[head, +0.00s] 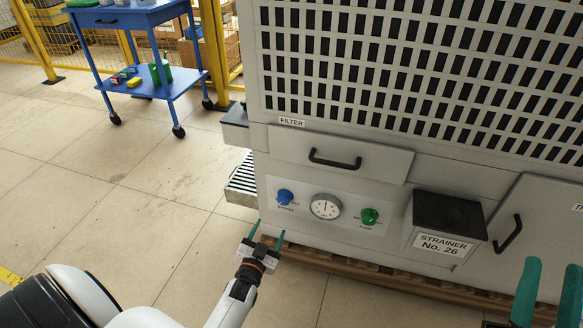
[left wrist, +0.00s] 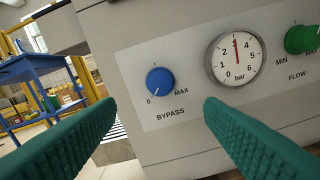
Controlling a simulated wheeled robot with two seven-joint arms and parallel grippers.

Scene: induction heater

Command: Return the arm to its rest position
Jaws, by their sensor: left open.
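My left gripper (head: 267,236) is open and empty, low in front of the machine's control panel, with its two teal fingers apart. In the left wrist view the fingers (left wrist: 158,122) point toward the panel below the blue BYPASS knob (left wrist: 160,81), touching nothing that I can see. The blue knob also shows in the head view (head: 285,197), left of the pressure gauge (head: 326,206). The green FLOW knob (head: 370,216) is right of the gauge. The gauge needle points about straight up, near 3 bar. My right gripper (head: 548,292) shows only as teal fingers at the lower right edge.
The large grey machine (head: 460,150) fills the right side, with a FILTER drawer (head: 339,152) and a black-topped STRAINER box (head: 446,225). A blue cart (head: 140,85) stands at the back left. The tiled floor (head: 120,200) left of the machine is clear.

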